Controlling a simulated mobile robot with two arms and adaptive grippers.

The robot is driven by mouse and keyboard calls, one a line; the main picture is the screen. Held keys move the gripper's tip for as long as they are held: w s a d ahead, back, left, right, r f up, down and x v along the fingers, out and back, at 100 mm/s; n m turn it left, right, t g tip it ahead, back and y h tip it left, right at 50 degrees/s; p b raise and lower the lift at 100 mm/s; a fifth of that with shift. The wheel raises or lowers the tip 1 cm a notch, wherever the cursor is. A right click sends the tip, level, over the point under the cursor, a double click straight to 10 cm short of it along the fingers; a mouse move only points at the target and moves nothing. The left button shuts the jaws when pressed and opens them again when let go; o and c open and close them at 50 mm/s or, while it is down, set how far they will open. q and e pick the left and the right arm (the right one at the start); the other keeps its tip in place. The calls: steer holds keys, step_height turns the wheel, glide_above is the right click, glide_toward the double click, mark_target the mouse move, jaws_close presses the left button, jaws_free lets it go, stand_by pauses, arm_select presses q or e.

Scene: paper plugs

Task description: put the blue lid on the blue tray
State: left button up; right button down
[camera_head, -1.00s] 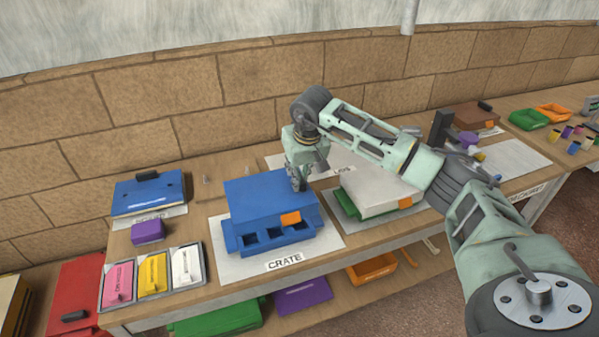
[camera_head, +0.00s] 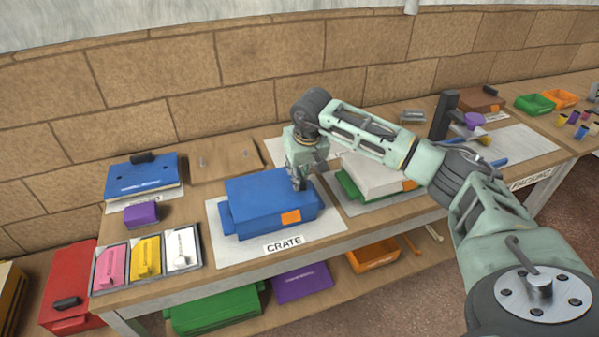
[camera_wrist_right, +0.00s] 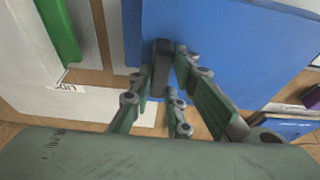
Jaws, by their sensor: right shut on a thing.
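The blue lid (camera_head: 265,190) is in the middle of the head view, over the blue tray (camera_head: 227,219) on the sheet marked CRATE. The lid hides the tray's compartments; a piece of the tray shows at its left end. I cannot tell whether the lid is fully seated. My right gripper (camera_head: 299,184) is at the lid's right part. In the wrist view the right gripper (camera_wrist_right: 165,75) is shut on the lid's dark handle (camera_wrist_right: 161,60), with the blue lid's top (camera_wrist_right: 230,50) beneath it. My left gripper is out of view.
A white lid on a green tray (camera_head: 350,187) stands close to the right. To the left are a purple block (camera_head: 141,213), another blue box (camera_head: 145,178) and small trays with pink, yellow and white pieces (camera_head: 146,257). Coloured bins (camera_head: 215,308) sit on the lower shelf.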

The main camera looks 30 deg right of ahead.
steer(key=shift+f+b, duration=0.45)
steer(key=shift+f, duration=0.15)
stand_by(0.7)
steer(key=c, duration=1.6)
jaws_free()
steer(key=shift+o, duration=0.2)
steer(key=v, duration=1.2)
